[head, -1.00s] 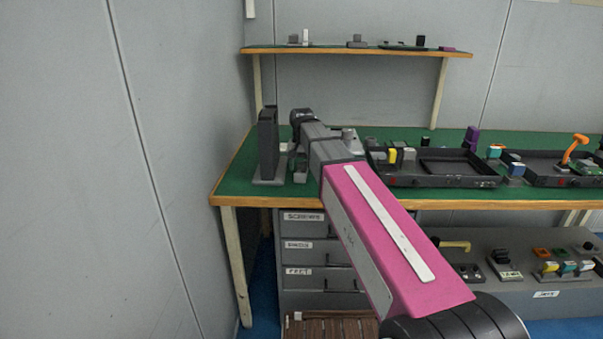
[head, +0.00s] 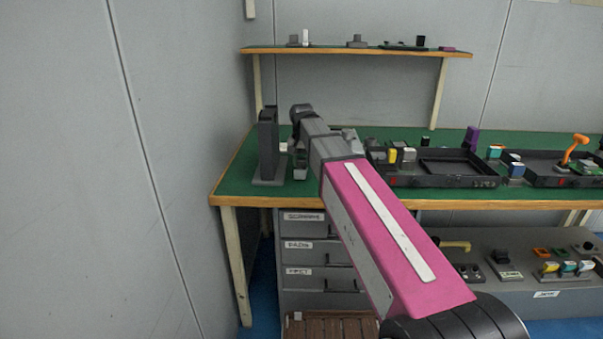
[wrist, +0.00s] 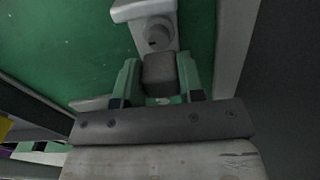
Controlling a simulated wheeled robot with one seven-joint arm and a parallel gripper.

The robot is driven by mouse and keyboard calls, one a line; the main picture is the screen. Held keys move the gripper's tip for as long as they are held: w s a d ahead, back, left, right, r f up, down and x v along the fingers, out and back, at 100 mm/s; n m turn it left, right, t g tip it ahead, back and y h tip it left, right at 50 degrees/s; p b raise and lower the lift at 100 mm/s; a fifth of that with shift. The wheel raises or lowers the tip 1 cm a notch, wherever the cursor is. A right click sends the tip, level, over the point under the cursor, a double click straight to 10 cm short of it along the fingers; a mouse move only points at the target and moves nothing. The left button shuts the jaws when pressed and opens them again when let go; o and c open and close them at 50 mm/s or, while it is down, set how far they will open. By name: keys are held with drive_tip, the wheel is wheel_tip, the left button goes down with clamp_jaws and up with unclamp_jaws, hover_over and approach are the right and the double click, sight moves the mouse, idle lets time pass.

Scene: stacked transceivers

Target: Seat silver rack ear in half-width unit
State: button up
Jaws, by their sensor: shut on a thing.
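The half-width unit (head: 267,146) is a dark upright case at the left end of the green bench. In the wrist view, a dark grey wall (wrist: 288,90), which looks like the unit, fills the right side. My gripper (wrist: 158,88) has its green fingers shut on a dark grey block (wrist: 160,72). Beyond the block is a pale silver piece with a round knob (wrist: 143,10), which appears to be the silver rack ear. In the head view, a small pale part (head: 284,147) shows between the unit and my wrist. Any contact with the unit is hidden.
Dark trays with small parts (head: 440,168) stand to the right on the green bench (head: 232,186). A shelf (head: 330,49) runs above the back. The wall is close on the left. Labelled drawers (head: 305,246) are below.

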sight(302, 159)
drive_tip(key=shift+r, duration=1.8)
